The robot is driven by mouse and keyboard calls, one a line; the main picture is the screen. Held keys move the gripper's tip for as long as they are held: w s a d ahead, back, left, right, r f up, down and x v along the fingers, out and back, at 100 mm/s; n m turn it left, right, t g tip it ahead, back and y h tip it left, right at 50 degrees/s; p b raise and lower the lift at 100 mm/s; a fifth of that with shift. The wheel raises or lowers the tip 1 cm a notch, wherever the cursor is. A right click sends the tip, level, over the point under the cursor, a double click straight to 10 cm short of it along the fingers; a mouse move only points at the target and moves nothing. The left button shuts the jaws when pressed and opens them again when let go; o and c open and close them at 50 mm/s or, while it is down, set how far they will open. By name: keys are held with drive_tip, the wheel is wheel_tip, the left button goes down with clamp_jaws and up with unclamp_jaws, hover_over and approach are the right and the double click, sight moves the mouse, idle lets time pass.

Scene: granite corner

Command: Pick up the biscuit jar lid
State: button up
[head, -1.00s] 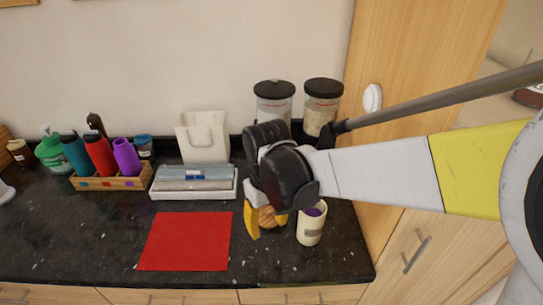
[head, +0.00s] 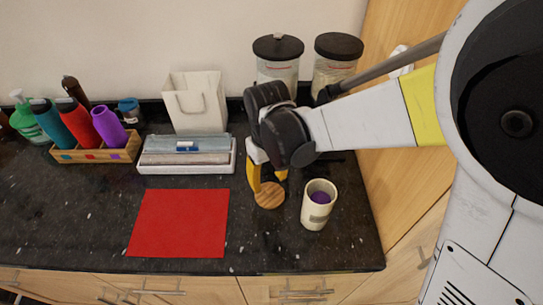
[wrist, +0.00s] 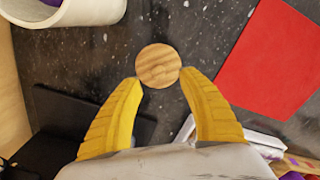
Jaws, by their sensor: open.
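The biscuit jar lid, a round light-wood disc (head: 269,195), lies on the dark counter just left of an open cream jar (head: 319,216). In the wrist view the lid (wrist: 158,66) shows whole at the mouth of my gripper. My gripper (head: 268,178) points down above and behind the lid, its yellow fingers spread. In the wrist view the two fingertips (wrist: 161,78) stand either side of the lid's near edge with nothing gripped. Whether they touch it I cannot tell. The cream jar holds something purple and shows partly in the wrist view's upper left (wrist: 90,12).
A red mat (head: 180,224) lies left of the lid. Behind it are a white tray with boxes (head: 186,169), a white bag (head: 195,102) and a wooden rack of bottles (head: 97,156). Two black-lidded canisters (head: 277,66) stand behind my gripper. A wooden cabinet side bounds the right.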

sight(270, 189)
drive_tip(key=f+b, duration=0.2)
drive_tip(key=f, duration=0.3)
drive_tip(key=shift+d+f, duration=0.1)
drive_tip(key=shift+d, duration=0.1)
clamp_jaws()
